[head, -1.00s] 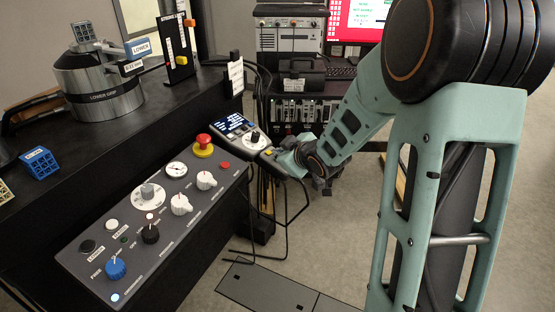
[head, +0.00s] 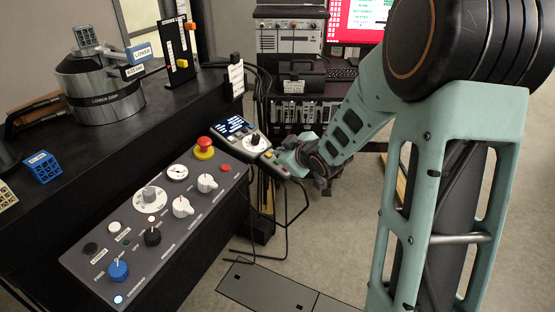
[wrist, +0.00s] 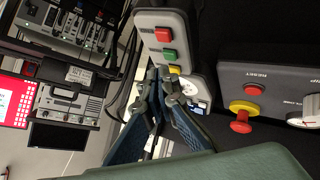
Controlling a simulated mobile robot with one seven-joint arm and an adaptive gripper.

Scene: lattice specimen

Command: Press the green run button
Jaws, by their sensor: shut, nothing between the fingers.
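The green button (wrist: 169,54) sits between a red button (wrist: 163,34) and a yellow button (wrist: 174,70) on the grey control box (wrist: 148,20) in the wrist view. In the head view this box (head: 243,147), with a screen and a dial, stands past the far end of the long panel. My gripper (wrist: 160,75) is shut and empty. In the wrist view its fingertips appear just below the green button and beside the yellow one; I cannot tell the gap in depth. In the head view my gripper (head: 321,184) is right of the box's button end.
The long panel (head: 218,185) carries a red emergency stop (head: 204,146), white knobs and a blue knob (head: 118,270). The red stop also shows at right in the wrist view (wrist: 241,122). Cables hang below the box. Open floor (head: 330,235) lies at right.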

